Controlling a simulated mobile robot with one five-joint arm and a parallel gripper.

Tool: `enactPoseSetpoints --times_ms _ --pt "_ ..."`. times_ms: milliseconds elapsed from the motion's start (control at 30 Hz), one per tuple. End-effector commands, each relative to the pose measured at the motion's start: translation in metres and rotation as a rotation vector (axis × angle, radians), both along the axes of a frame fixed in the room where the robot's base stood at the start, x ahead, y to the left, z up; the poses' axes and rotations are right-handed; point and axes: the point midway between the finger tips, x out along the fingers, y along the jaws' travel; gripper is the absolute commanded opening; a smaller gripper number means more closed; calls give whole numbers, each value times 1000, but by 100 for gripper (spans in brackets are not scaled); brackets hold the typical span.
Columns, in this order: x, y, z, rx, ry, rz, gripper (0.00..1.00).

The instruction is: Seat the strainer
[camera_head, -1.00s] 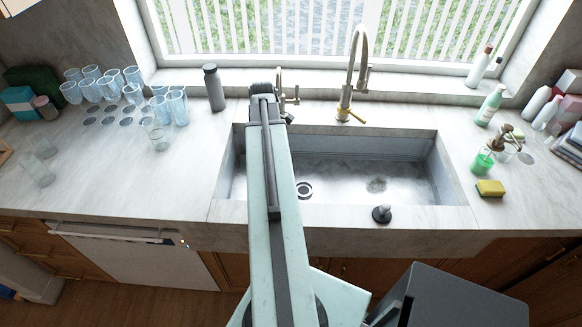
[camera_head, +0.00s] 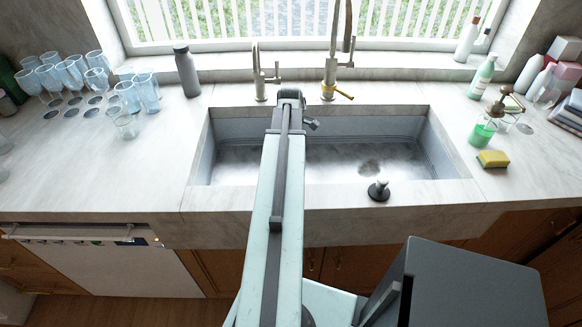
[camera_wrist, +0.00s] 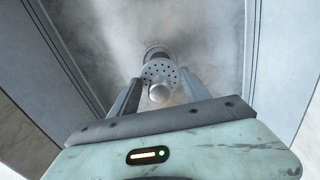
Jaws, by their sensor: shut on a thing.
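The strainer (camera_wrist: 160,72) is a round metal disc with small holes and a rounded knob, seen in the wrist view. My gripper (camera_wrist: 158,90) is shut on it by the knob, one finger on each side. The drain (camera_wrist: 156,50) shows as a dark-rimmed ring just beyond the disc, partly covered by it. I cannot tell the gap between disc and drain. In the head view my arm reaches over the sink (camera_head: 420,150) and hides the drain, the strainer and my fingertips.
A dark-knobbed stopper (camera_head: 379,190) stands on the sink's front rim. A gold-based faucet (camera_head: 330,88) and a smaller tap (camera_head: 260,85) stand behind. A sponge (camera_head: 492,159) and soap bottle (camera_head: 484,130) are at right. Several glasses (camera_head: 126,97) crowd the left counter.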

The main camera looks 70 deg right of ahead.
Motion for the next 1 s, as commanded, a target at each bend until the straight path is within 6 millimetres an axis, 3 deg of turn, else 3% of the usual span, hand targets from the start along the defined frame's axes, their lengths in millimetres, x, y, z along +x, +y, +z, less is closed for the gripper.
enactPoseSetpoints --times_ms 433,1000 --pt "-1 0 -4 -1 0 -1 15" --pt "-1 -1 -57 -1 0 -2 15"
